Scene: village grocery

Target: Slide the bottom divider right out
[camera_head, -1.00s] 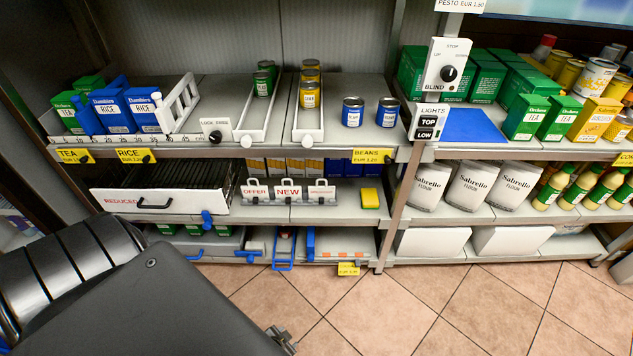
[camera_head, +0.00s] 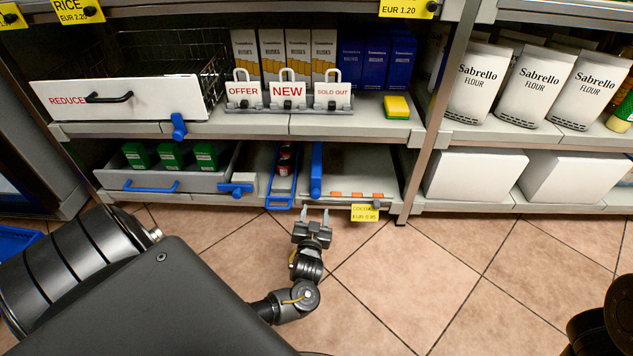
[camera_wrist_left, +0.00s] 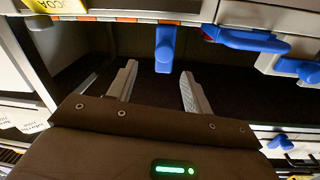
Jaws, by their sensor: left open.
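The bottom divider (camera_head: 316,170) is an upright blue piece on the bottom shelf (camera_head: 356,165), between a blue-framed tray of red tins and an empty shelf part. In the left wrist view the blue divider (camera_wrist_left: 165,48) shows end-on, just beyond and between the fingertips. My left gripper (camera_head: 312,214) is open and empty, low over the floor in front of the shelf edge. Its two fingers (camera_wrist_left: 158,85) point at the divider and are apart from it. My right gripper is out of view.
The blue-framed tray (camera_head: 281,187) stands left of the divider. A grey drawer (camera_head: 165,180) with green boxes and a blue handle is further left. A yellow price tag (camera_head: 365,213) hangs at the shelf edge on the right. The tiled floor in front is clear.

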